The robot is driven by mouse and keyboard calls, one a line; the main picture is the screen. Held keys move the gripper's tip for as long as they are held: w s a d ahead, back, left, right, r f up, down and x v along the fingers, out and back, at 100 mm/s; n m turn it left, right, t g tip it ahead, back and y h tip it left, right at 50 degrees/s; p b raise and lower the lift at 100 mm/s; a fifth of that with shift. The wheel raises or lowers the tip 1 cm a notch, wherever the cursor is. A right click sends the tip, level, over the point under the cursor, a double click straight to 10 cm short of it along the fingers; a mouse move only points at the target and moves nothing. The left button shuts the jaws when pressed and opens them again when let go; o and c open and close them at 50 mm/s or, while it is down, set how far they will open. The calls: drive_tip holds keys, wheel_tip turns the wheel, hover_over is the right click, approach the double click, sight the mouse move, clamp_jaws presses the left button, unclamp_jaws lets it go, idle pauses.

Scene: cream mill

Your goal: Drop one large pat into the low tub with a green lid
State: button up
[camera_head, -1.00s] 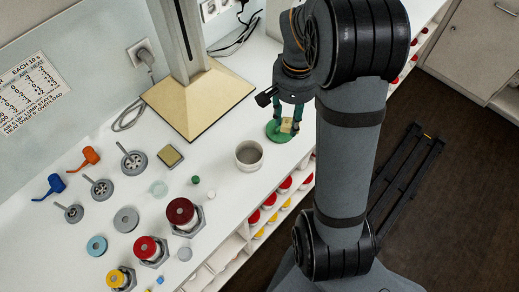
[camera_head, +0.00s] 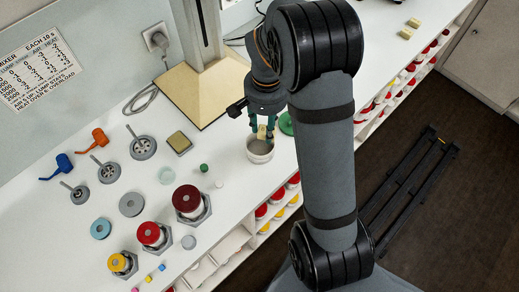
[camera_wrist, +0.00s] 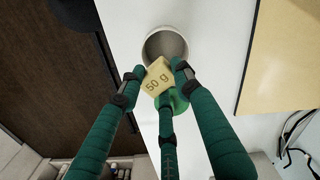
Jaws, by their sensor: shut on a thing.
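The low tub (camera_head: 258,157) is a round, open, pale grey tub on the white counter; the wrist view shows its rim and inside (camera_wrist: 165,45). Its green lid (camera_head: 286,124) lies flat on the counter beside it, partly hidden by my arm; in the wrist view the lid (camera_wrist: 179,101) shows behind my fingers. My gripper (camera_head: 262,133) is shut on a yellow pat (camera_wrist: 157,77) marked "50 g". In the head view the pat is at the tub's far rim, above the opening. In the wrist view it overlaps the tub's near edge.
Two more pale pats (camera_head: 405,34) lie farther along the counter. Left of the tub are a small green-topped piece (camera_head: 204,168), a red-topped jar (camera_head: 187,199) and several discs and handled strainers. A column on a beige base (camera_head: 205,90) stands behind.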

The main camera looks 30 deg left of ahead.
drive_tip(key=shift+f, duration=0.1)
drive_tip(key=o, duration=1.2)
wheel_tip(320, 180, up, 12)
idle(0.4)
wheel_tip(320, 180, down, 11)
drive_tip(key=shift+f, duration=0.1)
drive_tip(key=shift+p, duration=0.55)
wheel_tip(320, 180, up, 4)
drive_tip(key=p, duration=0.2)
drive_tip(key=shift+d+r+p, duration=0.1)
drive_tip(key=shift+r+p, duration=0.15)
drive_tip(key=shift+p, duration=0.15)
